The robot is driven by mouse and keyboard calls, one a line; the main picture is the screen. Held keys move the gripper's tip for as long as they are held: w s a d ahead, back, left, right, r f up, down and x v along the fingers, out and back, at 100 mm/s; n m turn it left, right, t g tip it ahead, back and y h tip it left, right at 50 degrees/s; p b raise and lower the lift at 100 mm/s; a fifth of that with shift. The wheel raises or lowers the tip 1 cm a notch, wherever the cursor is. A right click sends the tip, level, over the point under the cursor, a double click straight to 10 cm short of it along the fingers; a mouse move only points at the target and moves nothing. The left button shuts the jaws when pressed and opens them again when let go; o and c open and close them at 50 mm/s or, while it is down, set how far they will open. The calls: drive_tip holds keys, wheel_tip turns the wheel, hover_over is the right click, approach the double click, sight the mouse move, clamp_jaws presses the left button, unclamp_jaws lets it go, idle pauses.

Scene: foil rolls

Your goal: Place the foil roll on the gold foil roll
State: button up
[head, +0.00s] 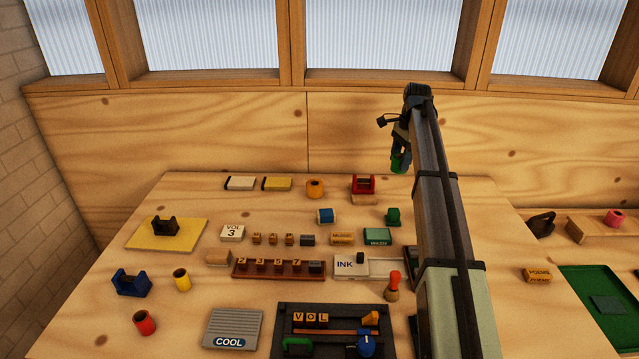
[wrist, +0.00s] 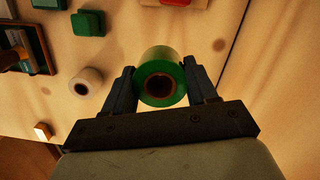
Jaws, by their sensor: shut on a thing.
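My gripper (head: 399,150) is shut on a green foil roll (wrist: 161,66), high over the back right of the table. The wrist view shows the roll end-on between both fingers, its dark core hole facing the camera. In the head view the green roll (head: 398,163) hangs below the gripper, apart from the table. An orange-gold roll (head: 314,188) stands upright at the back middle, left of the red holder. A yellow roll (head: 182,280) stands at the left. I cannot tell for sure which of the two is called gold.
A red holder (head: 363,186), a green block (head: 393,216) and a blue block (head: 325,216) stand near the orange-gold roll. White and yellow boxes (head: 277,184) lie to its left. A red roll (head: 144,323) stands front left. A pale roll (wrist: 87,82) shows in the wrist view.

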drive_tip(key=a+r, duration=0.2)
drive_tip(key=a, duration=1.1)
drive_tip(key=a+r, duration=0.2)
drive_tip(key=a, duration=1.1)
drive_tip(key=shift+w+a+r, duration=0.15)
drive_tip(key=shift+w+a, duration=0.25)
drive_tip(key=shift+w, duration=0.05)
approach(313, 183)
drive_tip(key=shift+s+a+f, duration=0.1)
drive_tip(key=shift+a+f, duration=0.05)
drive_tip(key=shift+f, duration=1.15)
drive_tip(key=shift+s+a+f, duration=0.1)
drive_tip(key=shift+a+f, duration=0.05)
drive_tip(key=shift+f, duration=1.15)
drive_tip(key=shift+f, duration=0.15)
drive_tip(key=o, duration=1.1)
wheel_tip(313, 183, up, 12)
drive_tip(key=d, duration=0.1)
drive_tip(key=shift+w+d, duration=0.2)
